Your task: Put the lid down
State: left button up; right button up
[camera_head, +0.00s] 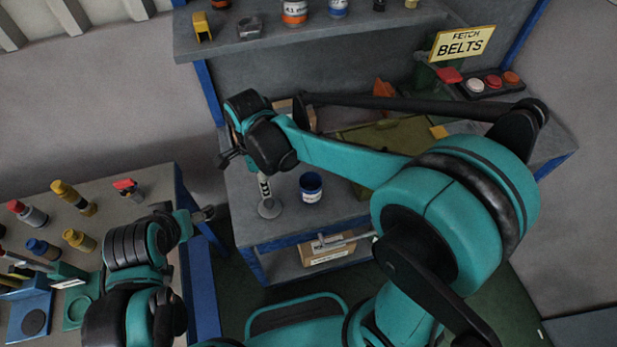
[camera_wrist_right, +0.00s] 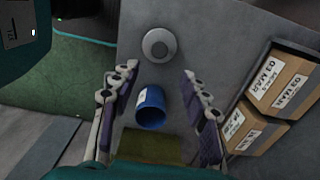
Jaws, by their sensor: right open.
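No loose lid can be made out for sure. An olive-yellow box (camera_head: 362,134) lies on the bench behind my right arm, which hides much of it; whether its top is a lid I cannot tell. An olive surface (camera_wrist_right: 150,146) also shows at the bottom of the right wrist view. My right gripper (camera_wrist_right: 160,98) is open and empty above the bench, and in the head view it (camera_head: 228,160) is at the bench's left end. A blue cup (camera_head: 311,187) stands below; it shows between the fingers (camera_wrist_right: 150,108). My left gripper (camera_head: 205,214) is by the left table's edge; its fingers are unclear.
A sign reading FETCH BELTS (camera_head: 461,43) and coloured buttons (camera_head: 493,82) are at the back right. The left table (camera_head: 110,215) holds several bottles.

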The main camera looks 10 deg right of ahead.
jog(key=s+d+r+n+t, duration=0.3)
jog(key=s+d+n, duration=0.1)
jog(key=d+n, duration=0.4)
jog(key=s+d+r+n+t, duration=0.3)
jog(key=s+d+n+t, duration=0.1)
jog(key=d+n, duration=0.5)
jog(key=shift+s+d, duration=0.3)
jog(key=shift+s, duration=0.1)
notch_tip(320, 180, down, 3)
jog(key=b, duration=0.3)
jog(key=shift+f+b, duration=0.2)
jog(key=shift+b, duration=0.1)
